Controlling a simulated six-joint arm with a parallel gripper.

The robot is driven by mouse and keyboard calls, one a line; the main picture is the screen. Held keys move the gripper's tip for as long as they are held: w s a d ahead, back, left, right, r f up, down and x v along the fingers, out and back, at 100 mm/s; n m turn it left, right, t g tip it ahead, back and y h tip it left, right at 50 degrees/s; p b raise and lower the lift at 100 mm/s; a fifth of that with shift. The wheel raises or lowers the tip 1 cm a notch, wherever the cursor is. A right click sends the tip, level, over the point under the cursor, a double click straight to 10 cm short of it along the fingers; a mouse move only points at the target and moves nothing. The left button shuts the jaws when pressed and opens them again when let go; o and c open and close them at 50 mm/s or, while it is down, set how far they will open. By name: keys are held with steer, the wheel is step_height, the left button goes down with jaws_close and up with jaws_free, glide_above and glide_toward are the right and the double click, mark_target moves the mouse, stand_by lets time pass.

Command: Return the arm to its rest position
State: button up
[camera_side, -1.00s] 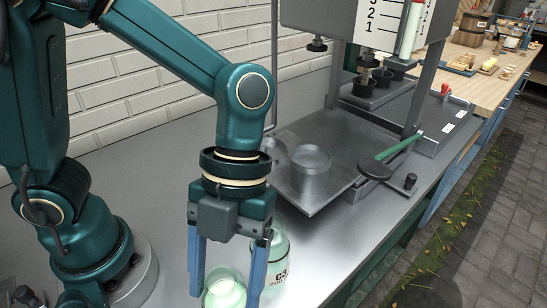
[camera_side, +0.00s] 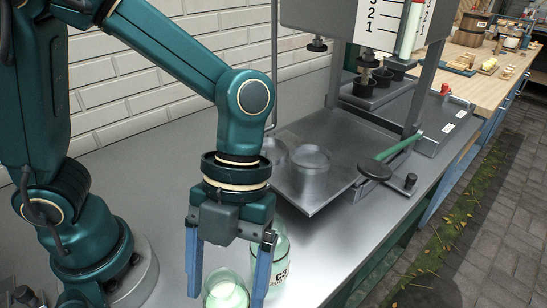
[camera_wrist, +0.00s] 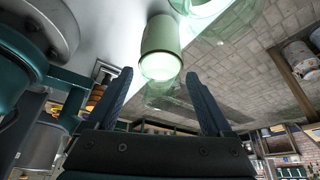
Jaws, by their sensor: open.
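My gripper (camera_side: 227,272) hangs pointing down at the front of the grey bench in the side view. Its two blue fingers are apart, with nothing held between them. A greenish glass bottle (camera_side: 225,296) stands below and between the fingers, cut off by the lower edge. A second bottle (camera_side: 279,262) marked C3 stands just right of the right finger, partly hidden by it. In the wrist view the open gripper (camera_wrist: 160,95) shows with a pale green bottle (camera_wrist: 161,50) beyond its fingertips. Part of another green glass shape (camera_wrist: 203,8) shows at the top edge there.
A steel plate (camera_side: 325,190) with clear round glass on it lies behind and to the right. A green-handled lever (camera_side: 400,148) sticks out at the right.

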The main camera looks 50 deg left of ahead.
steer(key=shift+r, duration=4.05)
steer(key=shift+w+a, duration=0.1)
steer(key=w+a+n+t+y, duration=0.1)
steer(key=a+n+t, duration=0.4)
steer(key=n, duration=1)
steer(key=w+a+f+n+t+y, duration=0.1)
steer(key=w+a+n+t, duration=0.2)
steer(key=a+n, duration=0.6)
steer(key=n+t, duration=0.1)
steer(key=n, duration=0.5)
steer(key=shift+a+f+t, duration=0.2)
steer(key=shift+a+t, duration=0.1)
steer(key=shift+t, duration=0.1)
